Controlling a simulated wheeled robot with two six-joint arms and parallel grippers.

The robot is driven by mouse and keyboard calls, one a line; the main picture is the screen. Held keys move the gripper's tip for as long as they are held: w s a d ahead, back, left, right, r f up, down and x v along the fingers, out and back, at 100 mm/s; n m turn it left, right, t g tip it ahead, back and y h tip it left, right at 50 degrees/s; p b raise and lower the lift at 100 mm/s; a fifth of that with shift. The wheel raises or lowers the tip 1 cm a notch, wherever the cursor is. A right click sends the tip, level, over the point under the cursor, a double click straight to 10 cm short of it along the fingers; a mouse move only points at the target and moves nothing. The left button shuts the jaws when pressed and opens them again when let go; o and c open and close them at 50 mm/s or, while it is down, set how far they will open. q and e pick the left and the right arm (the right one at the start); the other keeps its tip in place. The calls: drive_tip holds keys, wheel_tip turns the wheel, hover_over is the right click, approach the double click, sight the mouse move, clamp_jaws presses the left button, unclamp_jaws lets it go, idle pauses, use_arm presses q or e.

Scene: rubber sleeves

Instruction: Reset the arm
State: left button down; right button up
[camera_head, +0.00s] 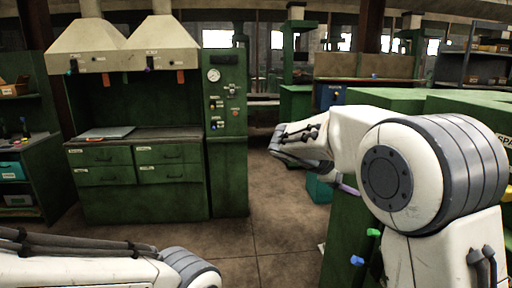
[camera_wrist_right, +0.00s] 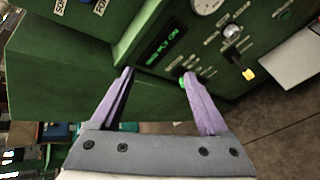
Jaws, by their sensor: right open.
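My right gripper (camera_wrist_right: 158,73) shows in the right wrist view with its two purple fingers spread apart and nothing between them. Behind the fingers is a green machine panel (camera_wrist_right: 140,20) with a lit display (camera_wrist_right: 161,46); I cannot tell whether the fingertips touch it. In the head view my right arm (camera_head: 345,130) reaches in from the right and bends in front of the green machine at the right. My left arm (camera_head: 80,268) lies low along the bottom left edge; its gripper is out of view.
A green workbench with drawers (camera_head: 140,178) and a control cabinet (camera_head: 227,130) with a gauge stand at left. Green machine housing (camera_head: 395,98), with a green knob (camera_head: 373,233) and a blue knob (camera_head: 357,260), is close to my right arm. The brown floor (camera_head: 275,225) between them is clear.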

drive_tip(key=s+a+f+g+y, duration=0.1)
drive_tip(key=s+a+f+y, duration=0.3)
drive_tip(key=s+a, duration=0.3)
drive_tip(key=s+a+f+m+g+y, duration=0.1)
drive_tip(key=s+a+f+y, duration=0.3)
drive_tip(key=s, duration=1)
drive_tip(key=s+a+f+y, duration=0.4)
drive_tip(key=s+a+f, duration=0.4)
drive_tip(key=s+a, duration=0.2)
drive_tip(key=shift+s+a+f+g+y, duration=0.35)
drive_tip(key=shift+a+f+g+y, duration=0.05)
drive_tip(key=shift+a, duration=0.35)
